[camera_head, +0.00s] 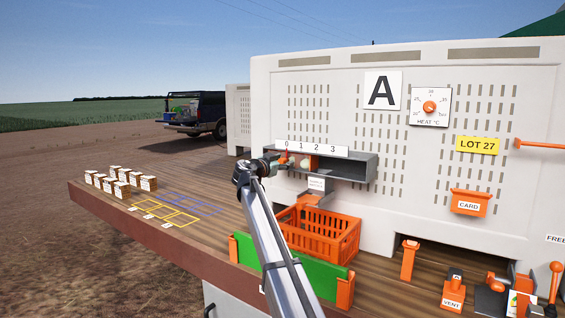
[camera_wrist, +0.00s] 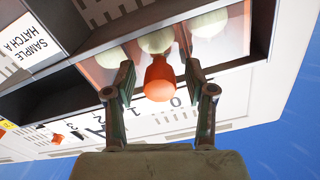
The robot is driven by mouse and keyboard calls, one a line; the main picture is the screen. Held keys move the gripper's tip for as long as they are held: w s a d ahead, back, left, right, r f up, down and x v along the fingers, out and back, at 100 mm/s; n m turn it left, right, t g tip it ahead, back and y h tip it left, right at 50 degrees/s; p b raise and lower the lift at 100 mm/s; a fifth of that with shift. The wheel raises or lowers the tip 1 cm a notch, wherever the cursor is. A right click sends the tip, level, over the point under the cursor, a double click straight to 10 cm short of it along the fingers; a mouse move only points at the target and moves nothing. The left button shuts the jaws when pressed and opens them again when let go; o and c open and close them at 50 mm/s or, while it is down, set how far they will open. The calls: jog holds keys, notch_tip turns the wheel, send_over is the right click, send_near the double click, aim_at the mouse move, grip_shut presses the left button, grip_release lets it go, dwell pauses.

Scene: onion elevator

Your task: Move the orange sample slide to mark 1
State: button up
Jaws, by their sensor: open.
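The orange sample slide's rounded knob (camera_wrist: 159,80) shows in the wrist view, in front of a clear panel with pale onions (camera_wrist: 155,42) behind it. My gripper (camera_wrist: 157,75) is open, with one finger on each side of the knob; I cannot tell whether either finger touches it. In the head view my gripper (camera_head: 281,162) is at the left end of the sample hatch (camera_head: 358,168), below the 0 end of the scale strip (camera_head: 318,150), which reads 0, 1, 2, 3. My gripper partly hides the knob there.
An orange crate (camera_head: 318,234) stands below the hatch, beside a green board (camera_head: 262,262). Small white boxes (camera_head: 122,182) and yellow and blue marked squares (camera_head: 172,212) are on the deck at left. A card holder (camera_head: 469,203) and heat dial (camera_head: 430,107) are on the wall.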

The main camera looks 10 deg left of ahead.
aim_at(302, 161)
jog(key=shift+c, duration=0.4)
grip_shut()
jog(key=shift+s+d+f+b, duration=0.3)
jog(key=shift+d+b, duration=0.2)
jog(key=shift+b, duration=0.3)
jog(key=d+b, duration=0.1)
jog(key=s+d+b, duration=0.2)
jog(key=d+b, duration=0.1)
jog(key=shift+d+r, duration=0.1)
jog(key=shift+s+d+r, duration=0.2)
jog(key=shift+d, duration=0.15)
jog(key=shift+o, duration=0.4)
grip_release()
